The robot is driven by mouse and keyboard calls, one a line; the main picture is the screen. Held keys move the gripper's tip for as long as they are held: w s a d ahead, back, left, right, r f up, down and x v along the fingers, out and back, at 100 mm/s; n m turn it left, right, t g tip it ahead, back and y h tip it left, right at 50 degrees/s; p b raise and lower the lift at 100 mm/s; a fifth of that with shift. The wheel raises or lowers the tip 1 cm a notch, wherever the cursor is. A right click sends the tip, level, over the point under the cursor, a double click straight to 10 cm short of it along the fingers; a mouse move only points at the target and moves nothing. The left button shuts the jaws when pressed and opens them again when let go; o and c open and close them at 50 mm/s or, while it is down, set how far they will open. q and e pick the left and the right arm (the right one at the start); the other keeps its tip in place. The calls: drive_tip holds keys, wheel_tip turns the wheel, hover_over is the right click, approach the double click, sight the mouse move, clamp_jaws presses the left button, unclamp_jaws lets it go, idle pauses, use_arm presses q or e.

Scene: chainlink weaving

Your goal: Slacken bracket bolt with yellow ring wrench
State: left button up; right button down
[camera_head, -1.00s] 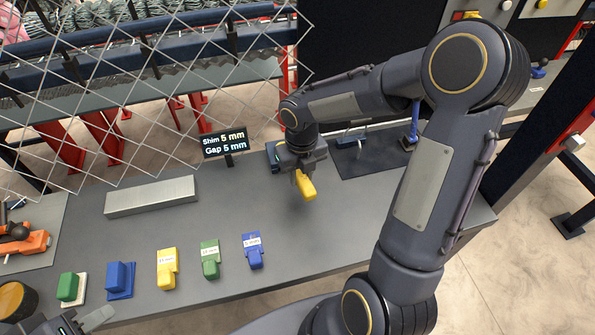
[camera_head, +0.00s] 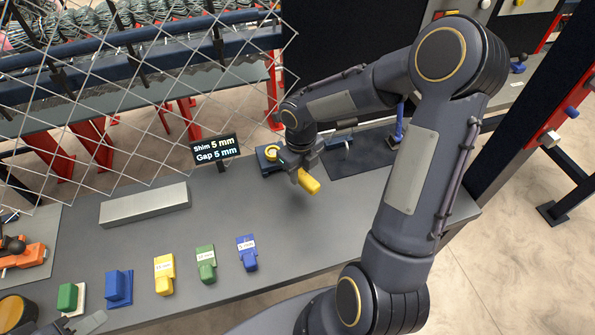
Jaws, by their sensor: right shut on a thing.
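My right gripper (camera_head: 297,168) is shut on the yellow ring wrench (camera_head: 311,184), whose thick yellow handle sticks out toward the front right. A yellow ring (camera_head: 272,153) shows just left of the gripper, over a dark blue block (camera_head: 266,164) at the back of the bench; it seems to be the wrench's ring end. The bracket bolt is hard to make out, and I cannot tell if the ring sits around it. My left gripper (camera_head: 88,324) shows only in part at the bottom left edge, and its jaw state is unclear.
A sign (camera_head: 215,149) reads "Shim 5 mm, Gap 5 mm". A grey bar (camera_head: 145,205) lies on the bench (camera_head: 210,225). Yellow, green and blue labelled blocks (camera_head: 205,263) and other coloured blocks line the front. Chain-link mesh (camera_head: 120,90) hangs at the back left. The middle of the bench is clear.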

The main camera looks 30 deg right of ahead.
drive_tip(key=shift+d+r, duration=0.1)
drive_tip(key=shift+d, duration=0.15)
drive_tip(key=shift+r, duration=3.3)
drive_tip(key=w+a+m+b, duration=0.2)
drive_tip(key=w+a+m, duration=0.1)
drive_tip(key=a+m, duration=0.7)
drive_tip(key=shift+a+m, duration=0.15)
drive_tip(key=shift+m, duration=0.35)
